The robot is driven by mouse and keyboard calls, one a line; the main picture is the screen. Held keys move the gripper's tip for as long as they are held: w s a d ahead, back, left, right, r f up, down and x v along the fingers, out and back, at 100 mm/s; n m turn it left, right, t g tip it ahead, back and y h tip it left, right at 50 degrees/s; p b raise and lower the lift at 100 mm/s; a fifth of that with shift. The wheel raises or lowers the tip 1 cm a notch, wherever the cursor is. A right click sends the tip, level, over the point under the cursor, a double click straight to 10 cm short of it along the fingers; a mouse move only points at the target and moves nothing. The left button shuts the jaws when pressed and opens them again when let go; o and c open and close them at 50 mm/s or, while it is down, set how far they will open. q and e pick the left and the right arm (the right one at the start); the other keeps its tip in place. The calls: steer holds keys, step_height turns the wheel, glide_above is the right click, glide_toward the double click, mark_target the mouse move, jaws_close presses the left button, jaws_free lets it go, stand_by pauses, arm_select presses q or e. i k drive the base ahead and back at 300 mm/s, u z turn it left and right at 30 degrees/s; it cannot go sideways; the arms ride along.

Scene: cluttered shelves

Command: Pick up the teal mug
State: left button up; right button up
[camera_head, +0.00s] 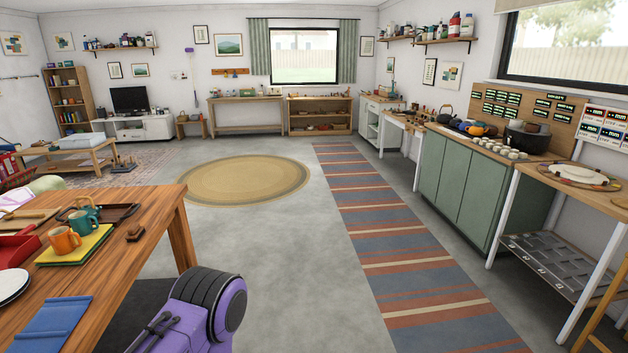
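The teal mug (82,220) stands on the wooden table at the lower left. It is just behind and to the right of an orange mug (64,241), which partly overlaps it in the picture. The two mugs are at a yellow flat item (92,247); I cannot tell exactly what the teal mug rests on. A dark brown tray (122,212) lies close behind and to the right of it. Neither of my grippers can be made out in this view.
The wooden table (115,285) also bears a blue folded item (52,324), a white plate (12,284), a red tray (18,250) and a small brown block (134,233). The grey floor (268,250) right of the table is open, with a striped rug (396,240) beyond.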

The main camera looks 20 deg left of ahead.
mark_target(80, 221)
steer(key=u, duration=1.05)
steer(key=i, duration=1.15)
steer(key=u, duration=0.75)
